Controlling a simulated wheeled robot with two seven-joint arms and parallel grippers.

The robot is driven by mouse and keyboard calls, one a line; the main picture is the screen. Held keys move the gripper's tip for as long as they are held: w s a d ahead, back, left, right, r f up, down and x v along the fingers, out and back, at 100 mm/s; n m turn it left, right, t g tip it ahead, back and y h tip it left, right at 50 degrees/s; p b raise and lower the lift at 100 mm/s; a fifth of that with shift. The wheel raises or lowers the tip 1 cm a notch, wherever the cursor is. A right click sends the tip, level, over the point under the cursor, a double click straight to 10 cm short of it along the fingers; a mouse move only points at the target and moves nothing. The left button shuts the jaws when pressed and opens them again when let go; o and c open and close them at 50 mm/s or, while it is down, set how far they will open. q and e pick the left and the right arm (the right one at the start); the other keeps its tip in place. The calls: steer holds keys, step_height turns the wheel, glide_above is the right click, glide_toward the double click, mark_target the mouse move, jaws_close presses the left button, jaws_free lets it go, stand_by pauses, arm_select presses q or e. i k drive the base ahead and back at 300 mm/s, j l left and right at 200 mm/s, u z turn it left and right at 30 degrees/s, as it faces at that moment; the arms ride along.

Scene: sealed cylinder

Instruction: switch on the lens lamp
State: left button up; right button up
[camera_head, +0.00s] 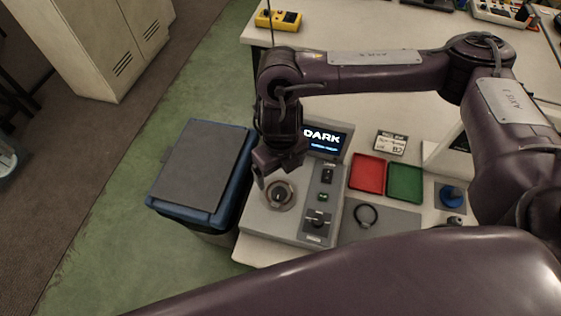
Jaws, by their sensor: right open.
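A grey console (259,219) stands at the table's left front corner. Its screen (325,139) reads "DARK". The console carries a round ringed fitting (279,195), a black rocker switch (327,175), a small green-lit button (322,197) and a black rotary knob (317,219). I cannot tell which of these is tied to the lens lamp. My right gripper (279,176) points down just above the ringed fitting, open, with nothing seen between its fingers; I cannot tell whether it touches. My left gripper is not in view.
A red tray (368,173) and a green tray (405,182) lie right of the console. A black ring (365,215) lies on a grey mat (390,229). A blue knobbed item (452,196) stands farther right. A blue lidded bin (203,168) stands left of the table.

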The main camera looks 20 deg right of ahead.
mark_target(327, 174)
steer(key=k+j, duration=0.85)
